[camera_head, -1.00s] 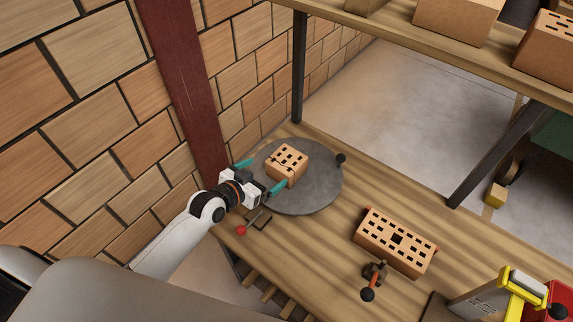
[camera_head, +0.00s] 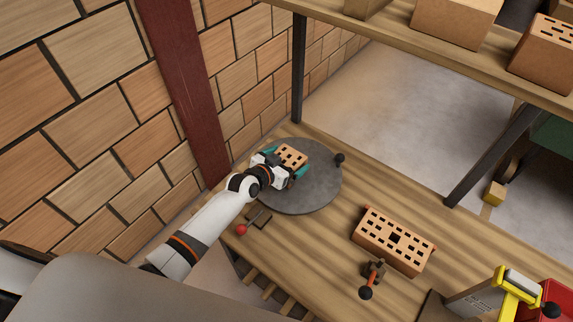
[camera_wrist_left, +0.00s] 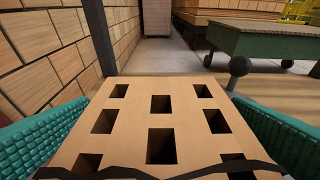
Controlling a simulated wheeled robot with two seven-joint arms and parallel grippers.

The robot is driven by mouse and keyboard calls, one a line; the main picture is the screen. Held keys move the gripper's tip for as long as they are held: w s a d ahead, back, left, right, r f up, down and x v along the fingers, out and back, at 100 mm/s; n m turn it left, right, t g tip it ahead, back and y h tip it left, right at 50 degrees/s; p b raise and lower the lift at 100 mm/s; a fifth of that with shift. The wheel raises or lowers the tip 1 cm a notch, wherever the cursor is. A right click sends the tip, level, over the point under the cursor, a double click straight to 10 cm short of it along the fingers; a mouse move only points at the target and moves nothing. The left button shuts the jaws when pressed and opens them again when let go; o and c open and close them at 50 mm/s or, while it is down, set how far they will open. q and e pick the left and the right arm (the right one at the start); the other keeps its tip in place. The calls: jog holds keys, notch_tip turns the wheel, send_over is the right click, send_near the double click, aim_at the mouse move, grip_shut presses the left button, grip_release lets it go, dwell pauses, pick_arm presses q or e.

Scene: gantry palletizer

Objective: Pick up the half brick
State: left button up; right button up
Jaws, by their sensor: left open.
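The half brick (camera_head: 291,155) is orange-tan with square holes and sits on the round grey turntable (camera_head: 315,188). My left gripper (camera_head: 288,163) is open, with its teal fingers on either side of the half brick. In the left wrist view the half brick (camera_wrist_left: 160,125) fills the lower middle, between the two teal fingers, and a dark jagged line crosses its near part. I cannot tell whether the fingers touch it. In the head view my gripper covers the brick's near side. My right gripper is not in view.
A full perforated brick (camera_head: 395,240) lies on the wooden bench to the right, beside a black-knobbed lever (camera_head: 366,292). A red-knobbed lever (camera_head: 241,229) stands at the bench's left edge. A yellow-and-grey tool (camera_head: 497,295) is at lower right. A brick wall and red post stand close on the left.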

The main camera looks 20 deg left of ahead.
pick_arm(q)
jog(key=shift+s, duration=0.1)
jog(key=c, duration=1.2)
jog(key=shift+r, duration=0.15)
jog(key=shift+c, duration=0.4)
